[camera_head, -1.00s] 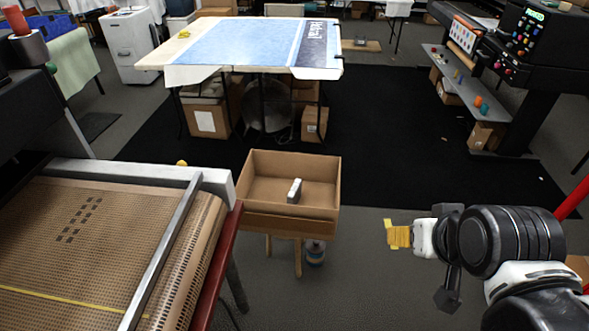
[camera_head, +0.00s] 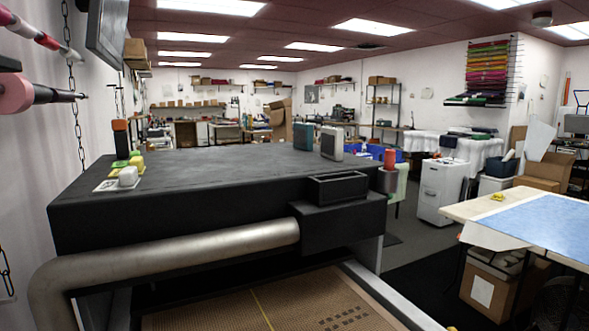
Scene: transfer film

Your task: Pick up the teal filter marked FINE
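A small teal block (camera_head: 303,135), which looks like the teal filter, stands upright on the far edge of the black machine's flat top (camera_head: 200,185). I cannot read any marking on it. A pale grey block (camera_head: 332,142) of similar size stands just to its right, closer to the near edge. My gripper is not in this view.
An open black box (camera_head: 338,187) sticks out from the machine's front, beside a red cylinder (camera_head: 390,158). Small yellow, green and white items (camera_head: 128,174) sit at the top's left. A silver pipe (camera_head: 180,256) runs along the front. A table with a blue sheet (camera_head: 545,222) stands right.

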